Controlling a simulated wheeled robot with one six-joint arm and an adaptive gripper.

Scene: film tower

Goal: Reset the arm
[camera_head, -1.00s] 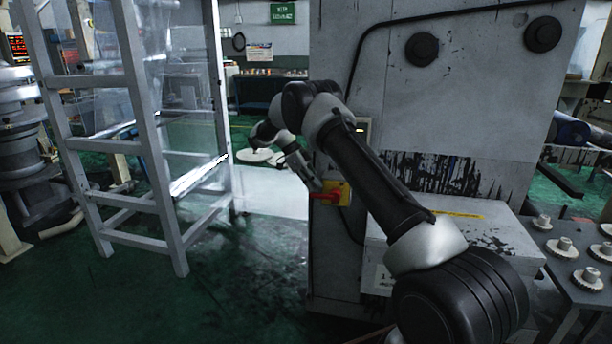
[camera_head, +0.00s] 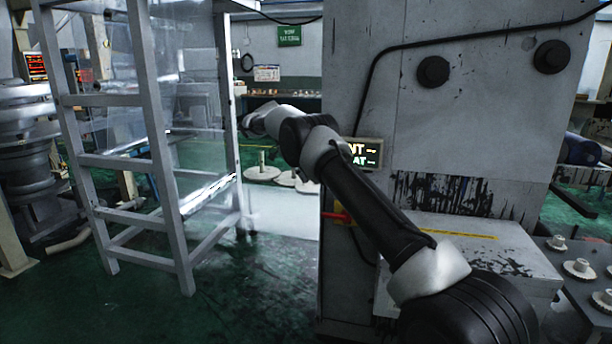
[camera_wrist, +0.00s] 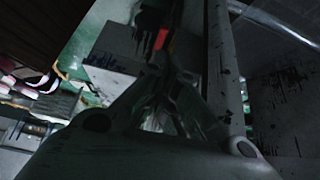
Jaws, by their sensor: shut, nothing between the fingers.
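My arm crosses the head view in front of the grey machine (camera_head: 470,110). Its far end is folded up at the left of the machine's edge, and the fingers cannot be made out there. In the wrist view my gripper (camera_wrist: 172,98) shows in the lower middle, dark and blurred, shut with nothing held. A red handle (camera_head: 338,217) on the machine's side is partly hidden behind my arm. A red part (camera_wrist: 162,39) shows beyond the fingers in the wrist view, apart from them. A lit sign (camera_head: 364,154) is partly covered by my arm.
A grey metal frame (camera_head: 168,150) with clear panels stands at the left. Pale round discs (camera_head: 262,173) lie on the floor behind. A table with several gear-like parts (camera_head: 580,267) is at the right. Green floor (camera_head: 250,290) is open between frame and machine.

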